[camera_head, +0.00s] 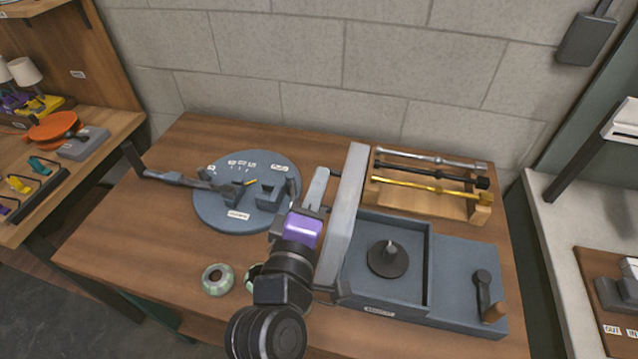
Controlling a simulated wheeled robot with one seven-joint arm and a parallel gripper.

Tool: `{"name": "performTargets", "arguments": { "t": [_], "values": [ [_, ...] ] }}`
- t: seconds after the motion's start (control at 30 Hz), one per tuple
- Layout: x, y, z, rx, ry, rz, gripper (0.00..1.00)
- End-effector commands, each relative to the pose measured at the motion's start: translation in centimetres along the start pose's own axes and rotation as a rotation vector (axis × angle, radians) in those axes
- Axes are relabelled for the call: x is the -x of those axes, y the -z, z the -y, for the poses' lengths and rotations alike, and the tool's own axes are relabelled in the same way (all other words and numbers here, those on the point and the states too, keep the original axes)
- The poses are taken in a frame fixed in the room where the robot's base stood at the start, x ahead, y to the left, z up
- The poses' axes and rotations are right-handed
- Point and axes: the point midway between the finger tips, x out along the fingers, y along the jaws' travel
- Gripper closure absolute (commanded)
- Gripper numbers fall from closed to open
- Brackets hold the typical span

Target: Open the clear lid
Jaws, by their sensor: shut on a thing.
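The lid (345,215) shows as a pale grey, slab-like panel standing up along the left side of a blue-grey box (432,268). It looks steeply raised, and the box interior is uncovered. A dark round disc with a short upright post (388,258) sits inside the box. My gripper (318,188) is at the left of the lid, near its far end, and is shut. A small dark bar (337,172) shows between the gripper and the lid. The exact contact is hard to see. My wrist hides part of the table and the lid's lower left side.
A wooden rack (430,207) with silver, black and gold rods stands behind the box. A round blue-grey plate (215,215) with fixtures lies at left. Pale green rings (217,279) lie near the front, one partly hidden. A dark lever (482,290) sits on the box's right panel.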

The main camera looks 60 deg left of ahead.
Motion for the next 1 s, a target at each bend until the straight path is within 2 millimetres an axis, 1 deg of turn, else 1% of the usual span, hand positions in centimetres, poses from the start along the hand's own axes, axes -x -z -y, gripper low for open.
{"name": "performTargets", "arguments": {
  "t": [0.03,0.1,0.13,0.47,0.57,0.8,0.9,1.0],
  "values": [
    [0.0,0.0,0.1,-0.001,0.001,0.000,0.85],
    [0.0,0.0,0.1,-0.001,0.001,0.000,0.71],
    [0.0,0.0,0.1,-0.001,0.001,0.000,0.67],
    [0.2,-0.1,0.1,-0.001,0.000,0.000,0.67],
    [1.1,0.0,0.2,-0.001,0.001,0.000,0.67],
    [5.0,-0.1,0.3,-0.003,0.002,0.000,0.67],
    [6.3,0.0,0.2,-0.002,0.001,0.000,0.67],
    [7.3,0.0,0.2,-0.001,0.000,0.000,0.67]
  ]
}}
